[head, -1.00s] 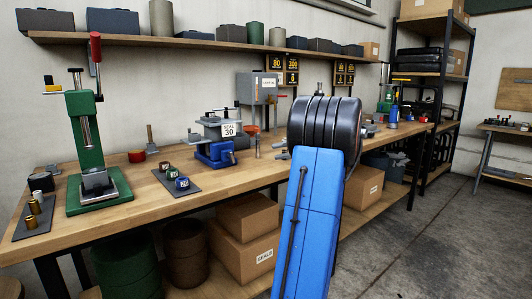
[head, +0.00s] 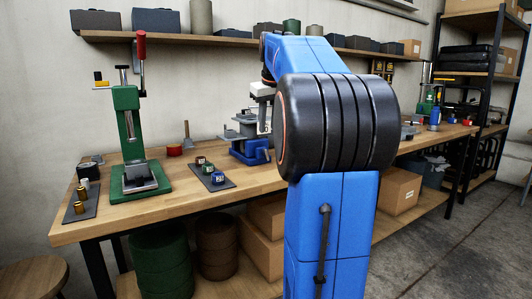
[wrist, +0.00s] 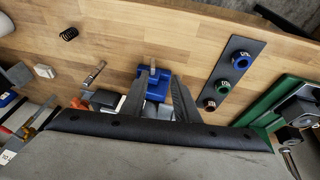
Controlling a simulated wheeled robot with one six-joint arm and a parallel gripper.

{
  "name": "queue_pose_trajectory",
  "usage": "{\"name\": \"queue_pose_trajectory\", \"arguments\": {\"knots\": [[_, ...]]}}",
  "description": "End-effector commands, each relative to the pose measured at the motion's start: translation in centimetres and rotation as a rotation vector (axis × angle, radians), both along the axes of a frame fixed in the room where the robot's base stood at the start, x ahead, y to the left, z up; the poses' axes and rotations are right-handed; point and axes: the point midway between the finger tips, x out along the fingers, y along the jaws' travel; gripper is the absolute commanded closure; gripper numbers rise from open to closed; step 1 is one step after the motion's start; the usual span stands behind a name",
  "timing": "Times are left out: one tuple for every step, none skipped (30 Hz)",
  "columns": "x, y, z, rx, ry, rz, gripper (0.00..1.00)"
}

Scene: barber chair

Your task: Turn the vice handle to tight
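The vice (head: 250,150) has a blue base and grey upper parts. It stands on the workbench, partly hidden behind my arm in the head view. In the wrist view its blue body (wrist: 156,92) lies between and beyond my fingers. A short metal piece (wrist: 153,67) sticks out from it there; I cannot tell surely that it is the handle. My gripper (wrist: 158,78) is open, its two dark fingers apart on either side of the blue body, with nothing clearly held. I cannot tell whether they touch the vice.
A green press (head: 138,165) with a red-knobbed lever stands left of the vice. A dark strip (wrist: 236,68) with several coloured rings lies between them. A black spring (wrist: 68,33) and small metal parts lie on the wooden bench (head: 100,215). A shelf (head: 190,38) runs above.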

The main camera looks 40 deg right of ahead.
Motion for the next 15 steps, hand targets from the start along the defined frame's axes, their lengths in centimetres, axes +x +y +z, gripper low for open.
{"name": "queue_pose_trajectory", "arguments": {"knots": [[0.2, 0.4, 1.0, -0.042, -0.002, 0.012, 0.72], [0.2, 0.5, 1.5, -0.065, -0.002, 0.015, 0.72], [0.2, 0.6, 2.1, -0.087, -0.003, 0.019, 0.72], [0.2, 0.7, 2.4, -0.101, -0.002, 0.021, 0.72], [0.3, 0.7, 2.6, -0.111, -0.003, 0.022, 0.72], [0.3, 0.7, 2.8, -0.121, -0.003, 0.023, 0.72], [0.3, 0.6, 2.8, -0.126, -0.003, 0.023, 0.72], [0.3, 0.6, 2.8, -0.129, -0.003, 0.023, 0.72], [0.4, 0.5, 2.6, -0.130, -0.002, 0.023, 0.72], [0.5, 0.4, 2.3, -0.129, -0.002, 0.023, 0.72], [0.6, 0.3, 2.0, -0.128, -0.001, 0.023, 0.72], [0.7, 0.2, 1.6, -0.128, 0.000, 0.023, 0.72], [0.8, 0.0, 1.2, -0.128, -0.002, 0.022, 0.72], [1.0, -0.1, 0.8, -0.128, -0.002, 0.022, 0.72], [1.1, -0.3, 0.2, -0.126, 0.000, 0.022, 0.72]]}}
